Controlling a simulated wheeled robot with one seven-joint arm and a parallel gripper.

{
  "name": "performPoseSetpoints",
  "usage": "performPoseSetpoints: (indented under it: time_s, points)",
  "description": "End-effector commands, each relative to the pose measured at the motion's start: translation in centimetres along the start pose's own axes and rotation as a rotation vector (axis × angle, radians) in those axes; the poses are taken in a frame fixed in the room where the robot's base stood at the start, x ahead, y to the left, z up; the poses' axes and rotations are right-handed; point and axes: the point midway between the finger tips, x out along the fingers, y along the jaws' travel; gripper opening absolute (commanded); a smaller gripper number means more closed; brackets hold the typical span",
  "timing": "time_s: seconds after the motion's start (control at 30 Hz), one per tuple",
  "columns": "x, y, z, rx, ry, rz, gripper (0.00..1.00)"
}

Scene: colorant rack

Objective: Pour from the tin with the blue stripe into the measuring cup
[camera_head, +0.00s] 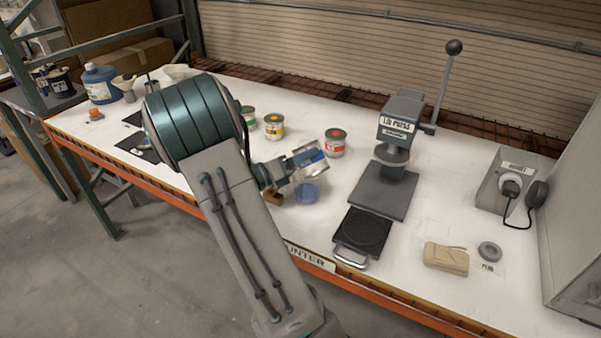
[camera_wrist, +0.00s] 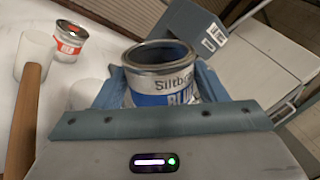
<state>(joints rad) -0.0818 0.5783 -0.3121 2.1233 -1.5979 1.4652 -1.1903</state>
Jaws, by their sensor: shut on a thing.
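The tin with the blue stripe (camera_head: 309,158) is held tilted in my gripper (camera_head: 290,170), above the counter. In the wrist view the tin (camera_wrist: 162,86) sits between both fingers, its top open and dark blue inside. A clear cup with blue in it (camera_head: 307,193), which looks like the measuring cup, stands on the counter just below the tin. I cannot see a stream between the tin and the cup. My gripper is shut on the tin.
A red-label tin (camera_head: 335,143), a yellow-label tin (camera_head: 274,126) and a green-label tin (camera_head: 248,118) stand behind. The lid press (camera_head: 397,135) is to the right, with a black-topped scale (camera_head: 362,232) in front.

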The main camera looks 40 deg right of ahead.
Motion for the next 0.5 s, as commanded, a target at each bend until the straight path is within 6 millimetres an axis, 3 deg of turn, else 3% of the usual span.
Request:
performPoseSetpoints:
  time_s: [0.5]
  points:
    - [-0.01,0.20,-0.05,-0.031,-0.004,-0.001,0.35]
